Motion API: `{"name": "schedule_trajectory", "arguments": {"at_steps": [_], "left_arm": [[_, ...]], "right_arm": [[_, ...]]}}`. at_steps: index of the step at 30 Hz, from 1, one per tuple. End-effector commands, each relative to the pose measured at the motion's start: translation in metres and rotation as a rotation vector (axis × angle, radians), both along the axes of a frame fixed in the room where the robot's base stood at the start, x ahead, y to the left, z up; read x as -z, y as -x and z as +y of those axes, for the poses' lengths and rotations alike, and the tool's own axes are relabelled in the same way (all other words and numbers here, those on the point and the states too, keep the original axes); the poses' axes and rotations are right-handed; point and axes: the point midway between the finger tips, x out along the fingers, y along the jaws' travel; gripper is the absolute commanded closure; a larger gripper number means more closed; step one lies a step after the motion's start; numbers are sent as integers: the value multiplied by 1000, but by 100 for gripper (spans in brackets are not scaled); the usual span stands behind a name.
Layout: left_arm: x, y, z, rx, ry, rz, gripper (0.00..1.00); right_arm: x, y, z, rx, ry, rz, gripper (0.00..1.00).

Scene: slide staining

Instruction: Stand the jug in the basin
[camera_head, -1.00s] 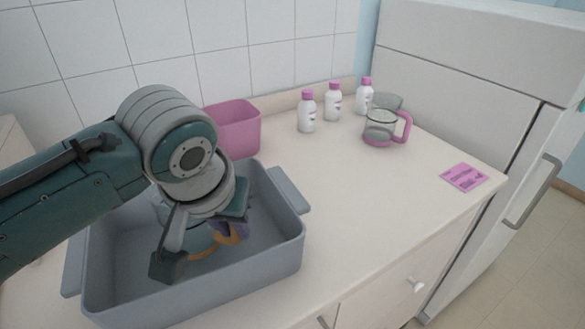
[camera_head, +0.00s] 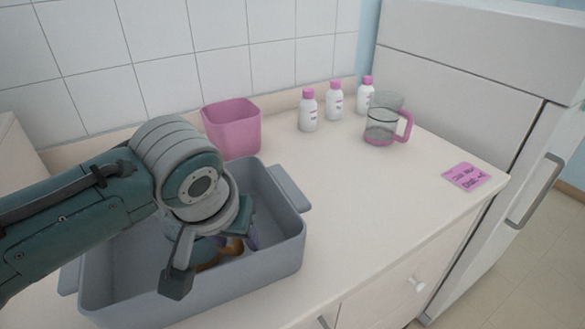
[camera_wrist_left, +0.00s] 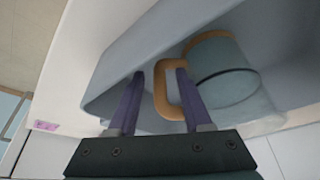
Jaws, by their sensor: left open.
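A jug with a blue-grey body (camera_wrist_left: 222,72) and an orange handle (camera_wrist_left: 162,92) is inside the grey basin (camera_head: 283,262). In the head view my left arm hides most of this jug, and I cannot tell whether it stands fully upright. My left gripper (camera_wrist_left: 160,76) is open, its two purple fingers on either side of the orange handle. In the head view the gripper (camera_head: 222,252) is low inside the basin. A clear glass jug with a pink handle and base (camera_head: 381,128) stands upright on the counter. My right gripper is not in view.
A pink bin (camera_head: 233,130) stands behind the basin. White bottles with pink caps (camera_head: 308,112) stand along the back wall. A pink note (camera_head: 473,178) lies near the counter's right edge. The counter (camera_head: 350,200) right of the basin is clear.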

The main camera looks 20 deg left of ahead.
Motion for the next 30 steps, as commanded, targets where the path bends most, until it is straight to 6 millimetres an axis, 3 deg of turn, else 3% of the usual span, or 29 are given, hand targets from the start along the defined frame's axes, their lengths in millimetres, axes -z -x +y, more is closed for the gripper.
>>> {"name": "schedule_trajectory", "arguments": {"at_steps": [8,18,24,28,30], "left_arm": [[-14,3,-1,2,1,-2,50],[-79,29,-7,1,2,-3,50],[-106,41,-9,1,2,-1,50],[-111,50,-12,15,5,5,50],[-106,65,-16,51,15,18,50]], "right_arm": [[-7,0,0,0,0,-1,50],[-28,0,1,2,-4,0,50],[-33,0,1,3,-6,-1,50],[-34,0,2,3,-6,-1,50],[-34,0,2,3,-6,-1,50]]}}
